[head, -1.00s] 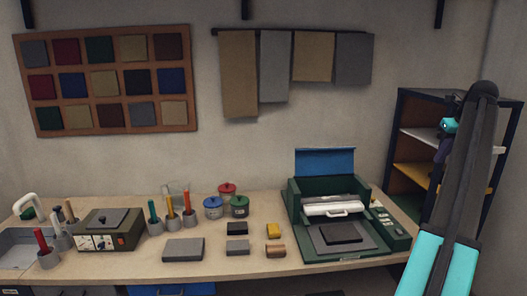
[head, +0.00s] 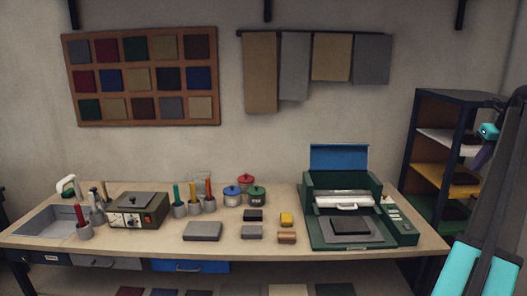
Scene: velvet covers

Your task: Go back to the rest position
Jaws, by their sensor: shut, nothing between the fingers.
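My arm rises along the right edge of the head view and folds over near the top, partly cut off by the frame. Beyond the fold, its cyan wrist part and the small purple end, my gripper (head: 477,165), hang in front of the shelf unit (head: 412,150). The gripper is small and dark in the picture; it is shut and holds nothing. It is to the right of the workbench (head: 275,262) and apart from the things on it.
Fabric samples hang on the wall.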

